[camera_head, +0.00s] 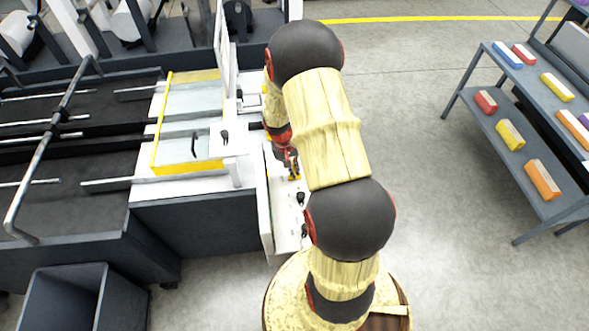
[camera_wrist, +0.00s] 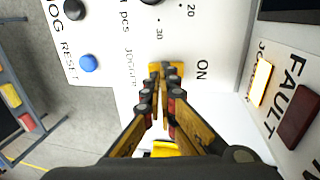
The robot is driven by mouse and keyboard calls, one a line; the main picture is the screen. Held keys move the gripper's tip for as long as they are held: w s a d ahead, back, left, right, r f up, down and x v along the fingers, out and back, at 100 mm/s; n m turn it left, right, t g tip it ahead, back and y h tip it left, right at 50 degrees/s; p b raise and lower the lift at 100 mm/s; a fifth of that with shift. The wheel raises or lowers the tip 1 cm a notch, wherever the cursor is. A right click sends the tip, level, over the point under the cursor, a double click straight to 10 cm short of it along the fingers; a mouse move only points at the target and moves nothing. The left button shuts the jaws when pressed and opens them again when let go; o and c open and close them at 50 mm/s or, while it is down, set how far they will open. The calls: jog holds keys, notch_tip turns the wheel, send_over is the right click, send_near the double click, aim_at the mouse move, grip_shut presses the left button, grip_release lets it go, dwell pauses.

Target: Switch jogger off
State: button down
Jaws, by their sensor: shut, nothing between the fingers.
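My gripper (camera_wrist: 166,72) is shut and empty, with its yellow fingertips at the white control panel (camera_wrist: 205,20). The fingertips lie between a faint label that seems to read JOGGER and the word ON. I cannot tell whether the tips touch the panel. In the head view my gripper (camera_head: 293,174) is over the panel (camera_head: 283,222) at the machine's right end, partly hidden by my arm.
In the wrist view are a blue RESET button (camera_wrist: 88,63), a black knob (camera_wrist: 75,10), a lit amber lamp (camera_wrist: 260,82) and a dark red FAULT lamp (camera_wrist: 300,117). A shelf rack (camera_head: 495,75) with coloured boxes stands at right. A grey bin (camera_head: 65,300) stands at lower left.

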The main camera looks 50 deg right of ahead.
jog(key=shift+f, duration=0.1)
jog(key=shift+s+d+f+b, duration=0.35)
jog(key=shift+f+b, duration=0.2)
jog(key=shift+b, duration=0.7)
jog(key=shift+s+b, duration=0.25)
jog(key=shift+b, duration=0.1)
jog(key=shift+a+f, duration=0.15)
jog(key=shift+f, duration=0.05)
jog(key=shift+w+a, duration=0.25)
jog(key=shift+a, duration=0.15)
jog(key=shift+w+r, duration=0.1)
jog(key=shift+r, duration=0.25)
jog(key=s+d+r+p, duration=0.1)
jog(key=d+r, duration=0.2)
jog(key=r, duration=1)
jog(key=shift+s+r, duration=0.15)
jog(key=shift+r, duration=0.25)
